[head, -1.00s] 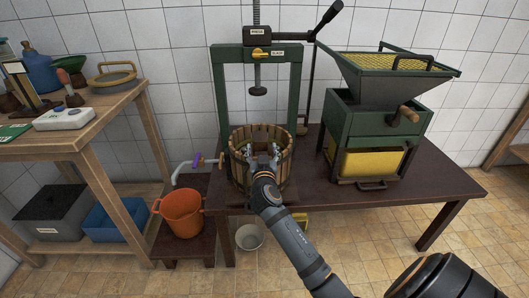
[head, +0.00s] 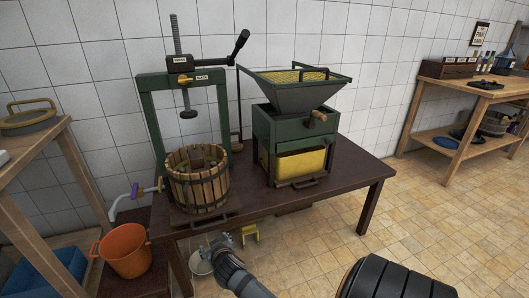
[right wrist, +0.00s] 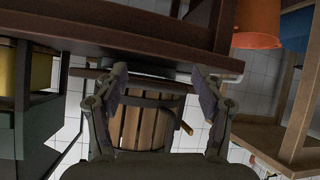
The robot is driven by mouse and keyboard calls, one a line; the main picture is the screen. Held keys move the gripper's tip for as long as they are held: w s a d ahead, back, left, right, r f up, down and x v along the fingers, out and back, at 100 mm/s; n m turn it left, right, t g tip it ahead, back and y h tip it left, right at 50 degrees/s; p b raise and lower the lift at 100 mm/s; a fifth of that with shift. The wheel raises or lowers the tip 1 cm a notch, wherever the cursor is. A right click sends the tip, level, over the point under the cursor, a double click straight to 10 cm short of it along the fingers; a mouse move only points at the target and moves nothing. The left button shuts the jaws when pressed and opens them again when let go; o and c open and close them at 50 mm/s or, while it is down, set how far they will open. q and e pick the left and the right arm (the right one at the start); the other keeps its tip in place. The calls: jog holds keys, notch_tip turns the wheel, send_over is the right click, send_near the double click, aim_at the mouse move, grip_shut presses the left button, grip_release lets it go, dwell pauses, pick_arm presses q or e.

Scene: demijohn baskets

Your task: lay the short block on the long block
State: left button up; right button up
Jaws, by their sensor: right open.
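The slatted wooden press basket (head: 198,189) stands on the dark table under the green press. Inside it, small brown and dark shapes (head: 197,163) show, too small to tell whether they are the long block or the short block. No other block can be made out. My right gripper (head: 217,252) is in front of the table's near edge, below and apart from the basket. In the right wrist view its two fingers (right wrist: 163,88) are spread with nothing held between them, and the basket (right wrist: 148,125) shows beyond them, upside down. My left gripper is not in view.
The dark table (head: 345,180) also bears a green crusher (head: 292,125) with a yellow front. An orange bucket (head: 124,250) stands at left. A yellow bracket-like piece (head: 250,233) is below the table's front edge. Wooden shelves (head: 470,150) stand far right, with open floor before them.

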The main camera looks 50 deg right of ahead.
jog(key=s+a+f+n+g+y, duration=0.1)
jog(key=s+a+f+g, duration=0.1)
jog(key=s+f, duration=0.7)
jog(key=s+a+f+g+y, duration=0.1)
jog(key=s+f+g, duration=0.3)
jog(key=s+f, duration=0.6)
jog(key=s+a+f+n+g+y, duration=0.1)
jog(key=s+a+f+g, duration=0.1)
jog(key=s+f, duration=0.7)
jog(key=shift+s+a+f+n+g+y, duration=0.3)
jog(key=shift+s+a+f+g+y, duration=0.1)
jog(key=shift+g, duration=0.3)
jog(key=shift+d, duration=0.1)
pick_arm(q)
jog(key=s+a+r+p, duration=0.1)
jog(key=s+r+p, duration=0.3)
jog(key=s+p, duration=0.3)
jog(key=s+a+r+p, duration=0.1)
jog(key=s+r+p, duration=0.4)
jog(key=p, duration=1)
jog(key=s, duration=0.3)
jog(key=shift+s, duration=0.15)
pick_arm(e)
jog(key=s+d+r, duration=0.1)
jog(key=s+r, duration=0.3)
jog(key=s, duration=0.3)
jog(key=s+d+r, duration=0.1)
jog(key=s+r, duration=0.4)
jog(key=s, duration=0.3)
